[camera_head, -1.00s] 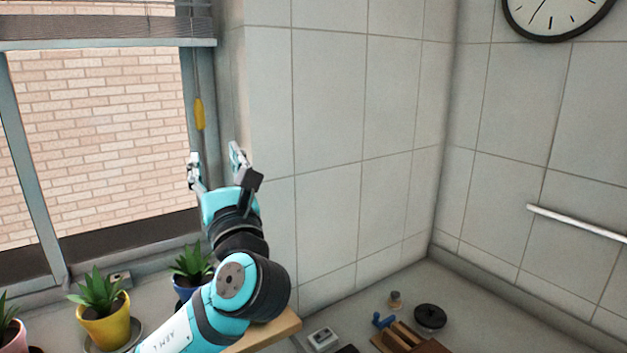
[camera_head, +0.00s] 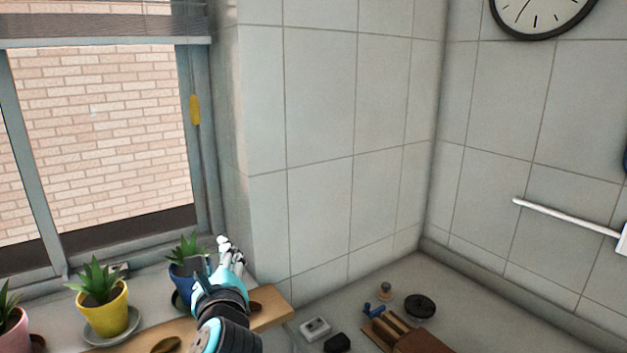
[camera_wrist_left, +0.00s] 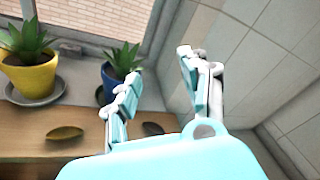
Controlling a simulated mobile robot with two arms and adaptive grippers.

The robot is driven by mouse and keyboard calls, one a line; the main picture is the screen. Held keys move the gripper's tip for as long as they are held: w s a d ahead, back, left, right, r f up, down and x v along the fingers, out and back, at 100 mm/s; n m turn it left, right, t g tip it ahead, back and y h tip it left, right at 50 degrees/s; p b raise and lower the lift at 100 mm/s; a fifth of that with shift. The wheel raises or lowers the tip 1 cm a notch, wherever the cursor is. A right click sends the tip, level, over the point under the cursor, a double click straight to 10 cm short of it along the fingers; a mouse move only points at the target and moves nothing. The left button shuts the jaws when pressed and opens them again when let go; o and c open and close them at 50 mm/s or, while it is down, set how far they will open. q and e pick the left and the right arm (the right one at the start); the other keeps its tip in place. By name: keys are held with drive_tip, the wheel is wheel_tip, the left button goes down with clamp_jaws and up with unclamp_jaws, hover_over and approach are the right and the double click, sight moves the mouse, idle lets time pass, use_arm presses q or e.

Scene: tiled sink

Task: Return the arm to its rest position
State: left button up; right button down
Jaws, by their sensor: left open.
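My left gripper (camera_head: 213,262) is low in the head view, in front of the window sill near the wall corner. It overlaps the blue pot (camera_head: 186,284) in that view. In the left wrist view my left gripper (camera_wrist_left: 158,85) shows its two fingers spread apart with nothing between them. The blue pot (camera_wrist_left: 113,85) stands behind the left finger there, apart from it as far as I can tell. My right gripper is not in view.
A yellow pot (camera_head: 103,311) and a pink pot (camera_head: 12,335) stand on the sill. A wooden shelf (camera_head: 272,305) runs below them. A yellow cord handle (camera_head: 195,109) hangs by the window. The counter holds a black round lid (camera_head: 420,305) and a wooden rack (camera_head: 385,332).

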use_arm(q)
drive_tip(key=s+a+f+n+g+h, duration=0.1)
drive_tip(key=s+f+n+g+h, duration=0.3)
drive_tip(key=f, duration=0.7)
drive_tip(key=s+a+f+n+g+y, duration=0.1)
drive_tip(key=s+f+n+g, duration=0.1)
drive_tip(key=s+f+n, duration=0.7)
drive_tip(key=s+a+f+n+g+h, duration=0.25)
drive_tip(key=s+f+n+g, duration=0.6)
drive_tip(key=s+f, duration=0.9)
wheel_tip(320, 180, down, 24)
drive_tip(key=s+n+b, duration=0.1)
drive_tip(key=s, duration=0.2)
drive_tip(key=s+a+f, duration=0.2)
drive_tip(key=s+f, duration=1.4)
drive_tip(key=shift+s+f+b, duration=0.15)
drive_tip(key=shift+f+b, duration=0.2)
drive_tip(key=shift+f, duration=0.05)
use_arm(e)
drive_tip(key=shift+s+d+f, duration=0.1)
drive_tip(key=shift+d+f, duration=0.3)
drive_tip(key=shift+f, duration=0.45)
use_arm(q)
drive_tip(key=shift+a+g, duration=0.1)
drive_tip(key=shift+g, duration=0.15)
